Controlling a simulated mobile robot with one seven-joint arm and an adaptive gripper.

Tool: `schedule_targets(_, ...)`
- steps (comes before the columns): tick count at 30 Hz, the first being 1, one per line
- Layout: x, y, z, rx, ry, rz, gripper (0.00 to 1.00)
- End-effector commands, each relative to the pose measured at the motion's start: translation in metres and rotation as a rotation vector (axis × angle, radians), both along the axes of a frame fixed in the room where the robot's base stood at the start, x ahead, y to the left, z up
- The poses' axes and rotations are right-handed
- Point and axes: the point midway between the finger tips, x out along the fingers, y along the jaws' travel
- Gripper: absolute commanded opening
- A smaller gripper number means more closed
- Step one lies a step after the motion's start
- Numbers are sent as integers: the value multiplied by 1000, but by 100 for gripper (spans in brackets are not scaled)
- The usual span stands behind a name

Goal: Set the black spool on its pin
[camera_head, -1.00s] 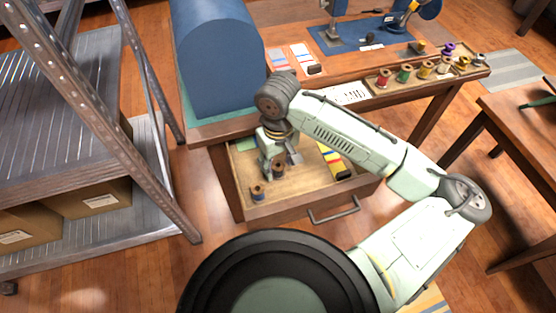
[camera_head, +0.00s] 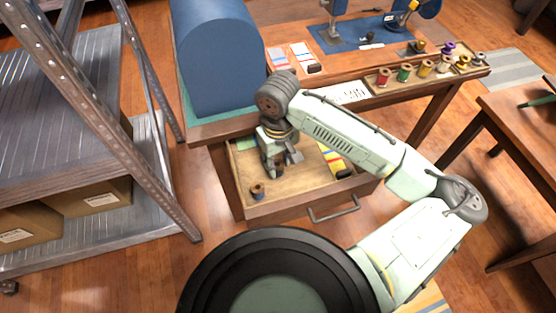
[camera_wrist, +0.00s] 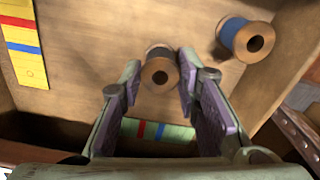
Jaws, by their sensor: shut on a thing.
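The black spool (camera_wrist: 160,72), with a wooden end and a dark winding, sits between my gripper's fingertips in the wrist view. My gripper (camera_wrist: 158,80) is shut on it, with a purple pad on each side. In the head view my gripper (camera_head: 277,164) points down into the open drawer, and the held spool cannot be made out there. The spool rack (camera_head: 381,90) stands along the right part of the tabletop, bearing several coloured spools. An empty pin is too small to tell.
A striped card (camera_head: 332,157) lies at the drawer's right. A blue domed cover (camera_head: 213,60) stands behind, and a metal shelf (camera_head: 70,110) is at left.

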Motion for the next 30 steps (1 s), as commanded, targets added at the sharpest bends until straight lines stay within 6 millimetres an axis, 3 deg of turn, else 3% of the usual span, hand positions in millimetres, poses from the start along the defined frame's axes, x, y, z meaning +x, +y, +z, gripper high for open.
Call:
schedule_targets(13, 0, 0, 4, 0, 0, 0, 16)
schedule_targets(30, 0, 0, 49, 0, 0, 1, 16)
